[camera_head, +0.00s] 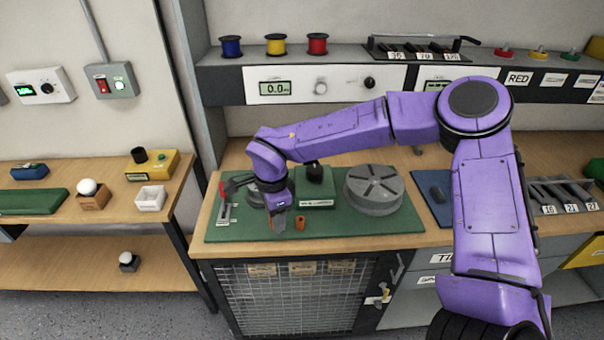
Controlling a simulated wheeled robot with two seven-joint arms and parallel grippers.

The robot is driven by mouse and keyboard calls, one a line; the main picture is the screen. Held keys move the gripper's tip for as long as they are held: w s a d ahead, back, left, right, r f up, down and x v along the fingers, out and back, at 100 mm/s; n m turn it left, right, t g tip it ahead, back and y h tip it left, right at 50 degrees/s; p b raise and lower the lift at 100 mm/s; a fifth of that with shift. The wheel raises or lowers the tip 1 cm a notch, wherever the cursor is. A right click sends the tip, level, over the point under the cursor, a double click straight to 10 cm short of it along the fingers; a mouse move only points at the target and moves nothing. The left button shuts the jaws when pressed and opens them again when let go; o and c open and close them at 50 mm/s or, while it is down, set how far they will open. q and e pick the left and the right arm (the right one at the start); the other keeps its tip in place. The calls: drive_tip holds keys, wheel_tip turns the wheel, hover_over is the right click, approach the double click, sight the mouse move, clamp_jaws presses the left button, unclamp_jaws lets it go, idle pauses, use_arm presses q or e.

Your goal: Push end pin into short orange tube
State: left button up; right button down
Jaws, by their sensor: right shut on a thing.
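The short orange tube (300,222) stands near the front edge of a green mat (345,228). My right gripper (279,224) points down just left of the tube, apart from it in the picture. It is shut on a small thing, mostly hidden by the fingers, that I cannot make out. I cannot pick out the end pin by itself. My left gripper is not in view.
A round grey slotted disc (373,190) stands right of a green block (315,188). A red-handled device (226,202) stands at the mat's left. A blue tray (432,198) lies to the right, partly behind my arm. The mat's front right is clear.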

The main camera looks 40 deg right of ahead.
drive_tip(key=m, duration=0.2)
drive_tip(key=d+r+m, duration=0.1)
drive_tip(key=m, duration=0.2)
drive_tip(key=m+p, duration=0.1)
drive_tip(key=m, duration=0.1)
drive_tip(key=shift+w+d+r+m, duration=0.25)
drive_tip(key=shift+d+r+m, duration=0.05)
drive_tip(key=shift+m, duration=0.1)
drive_tip(key=d+r+m+p, duration=0.2)
drive_tip(key=d+m, duration=0.1)
drive_tip(key=m, duration=1.3)
drive_tip(key=w+d+r+m+p, duration=0.1)
drive_tip(key=d+m, duration=0.3)
drive_tip(key=m, duration=1.2)
drive_tip(key=shift+w+r+m+p, duration=0.3)
drive_tip(key=shift+r+p, duration=0.2)
drive_tip(key=shift+p, duration=0.25)
wheel_tip(320, 180, down, 6)
drive_tip(key=b, duration=0.6)
